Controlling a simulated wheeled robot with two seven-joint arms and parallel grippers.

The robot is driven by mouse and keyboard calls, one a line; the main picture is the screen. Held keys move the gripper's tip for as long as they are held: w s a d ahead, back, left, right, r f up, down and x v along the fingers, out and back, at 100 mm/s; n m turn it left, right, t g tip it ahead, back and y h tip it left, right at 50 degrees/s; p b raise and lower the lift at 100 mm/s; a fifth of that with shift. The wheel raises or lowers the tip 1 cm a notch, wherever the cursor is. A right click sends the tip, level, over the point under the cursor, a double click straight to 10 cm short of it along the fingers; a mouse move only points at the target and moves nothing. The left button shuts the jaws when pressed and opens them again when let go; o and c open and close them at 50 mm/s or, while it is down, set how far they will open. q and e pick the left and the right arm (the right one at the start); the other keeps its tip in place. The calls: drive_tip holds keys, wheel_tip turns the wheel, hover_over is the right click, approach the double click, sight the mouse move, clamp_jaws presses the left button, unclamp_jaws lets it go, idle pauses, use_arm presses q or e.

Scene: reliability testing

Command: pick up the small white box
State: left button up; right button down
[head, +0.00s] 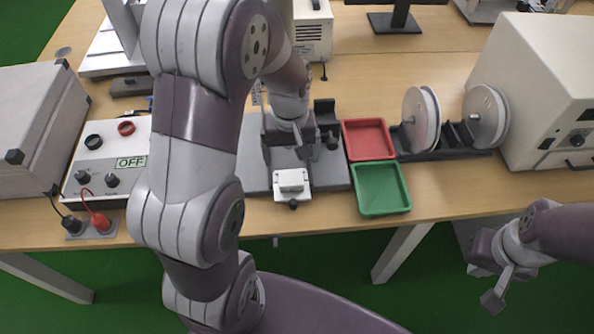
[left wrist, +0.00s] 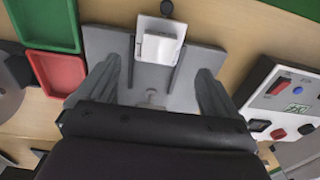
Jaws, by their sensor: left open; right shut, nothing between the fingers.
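The small white box (head: 291,180) sits on a white plate with a black knob, at the near end of a grey fixture base (head: 333,176). It also shows in the left wrist view (left wrist: 160,47), ahead of the fingers. My left gripper (head: 289,146) is over the fixture, just behind the box in the head view. Its two fingers are spread wide with nothing between them, as the left wrist view shows (left wrist: 153,90). My right gripper (head: 490,280) is shut and empty, off the table's front edge at the lower right.
A red tray (head: 368,139) and a green tray (head: 382,188) lie right of the fixture. A reel stand (head: 445,140) and a large white machine (head: 540,85) are further right. A control box (head: 108,165) with plugged leads stands left. My left arm hides part of the table.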

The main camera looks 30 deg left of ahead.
sight(292, 183)
use_arm(q)
drive_tip(key=f, duration=1)
drive_tip(key=shift+s+d+f+b, duration=0.1)
drive_tip(key=shift+s+b, duration=0.15)
drive_tip(key=shift+b, duration=0.05)
drive_tip(key=shift+w+f, duration=0.2)
drive_tip(key=shift+f, duration=0.05)
drive_tip(key=c, duration=1.1)
drive_tip(key=shift+c, duration=0.2)
drive_tip(key=shift+r, duration=0.15)
